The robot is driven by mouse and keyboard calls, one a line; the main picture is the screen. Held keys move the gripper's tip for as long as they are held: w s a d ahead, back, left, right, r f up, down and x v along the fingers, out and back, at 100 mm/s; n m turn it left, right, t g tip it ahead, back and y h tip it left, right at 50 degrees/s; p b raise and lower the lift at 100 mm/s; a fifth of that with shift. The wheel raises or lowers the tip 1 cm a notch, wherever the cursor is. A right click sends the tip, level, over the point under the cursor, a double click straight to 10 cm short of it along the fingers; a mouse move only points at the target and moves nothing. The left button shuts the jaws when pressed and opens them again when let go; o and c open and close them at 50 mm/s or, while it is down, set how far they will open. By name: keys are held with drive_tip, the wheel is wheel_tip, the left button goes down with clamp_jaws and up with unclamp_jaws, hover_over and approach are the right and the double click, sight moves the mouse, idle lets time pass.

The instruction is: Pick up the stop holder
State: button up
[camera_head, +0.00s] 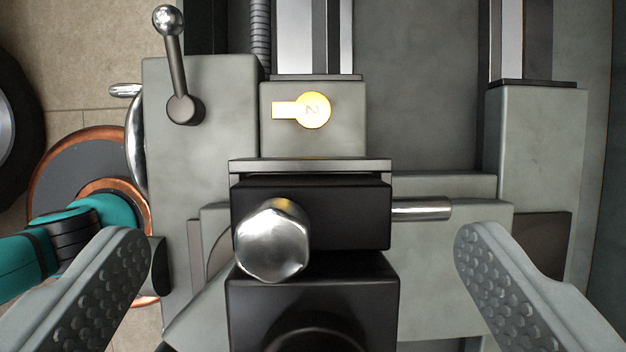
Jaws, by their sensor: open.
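My gripper (303,236) is open. Its two grey studded fingers stand wide apart at the lower left and lower right, with nothing held between them. In the picture, a black block (350,220) with a large shiny hex-headed bolt (272,243) lies between the fingers, apart from both. A second black part (365,290) sits just below it, with a dark round shape at the bottom edge. I cannot tell for sure which part is the stop holder.
A grey machine body surrounds the black block. A ball-ended lever (178,65) rises at upper left, and a metal rod (421,209) sticks out right of the block. A teal-and-black tool (70,235) and a copper-rimmed disc (75,160) are at left over tiled floor.

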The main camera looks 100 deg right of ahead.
sight(311, 190)
drive_tip(key=x, duration=0.5)
drive_tip(key=shift+w+d+f, duration=0.1)
drive_tip(key=shift+d, duration=0.15)
drive_tip(key=c, duration=1.5)
drive_tip(key=shift+c, duration=0.2)
